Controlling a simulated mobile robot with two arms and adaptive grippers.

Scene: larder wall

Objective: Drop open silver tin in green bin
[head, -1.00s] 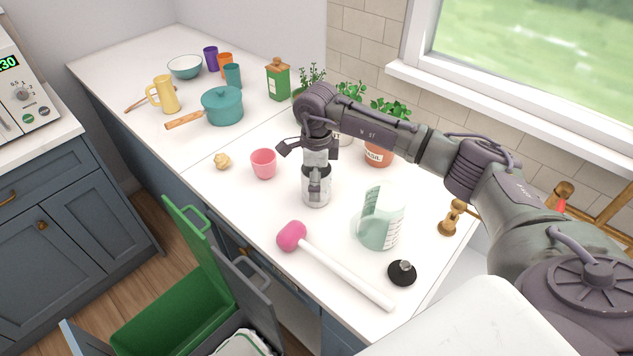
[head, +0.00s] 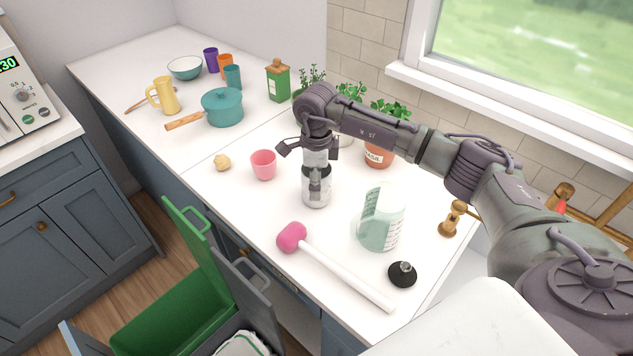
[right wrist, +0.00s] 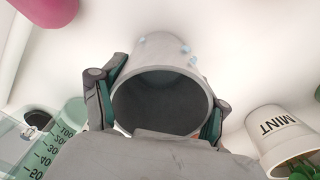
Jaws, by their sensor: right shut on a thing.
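The open silver tin (head: 316,193) stands upright on the white counter in the head view. In the right wrist view the tin (right wrist: 160,55) shows its open mouth and dark, empty-looking inside. My right gripper (head: 317,180) comes down on the tin from above, and in the right wrist view its fingers (right wrist: 155,105) press on both sides of the rim. The green bin (head: 168,315) is a pull-out bin below the counter at lower left, with its green lid (head: 187,230) raised. My left gripper is not in view.
A pink cup (head: 264,165) and a ginger piece (head: 222,162) lie left of the tin. A measuring jug (head: 381,220), a pink-headed mallet (head: 340,268) and a black stopper (head: 402,273) are near it at right and front. A grey bin lid (head: 250,290) stands beside the green bin.

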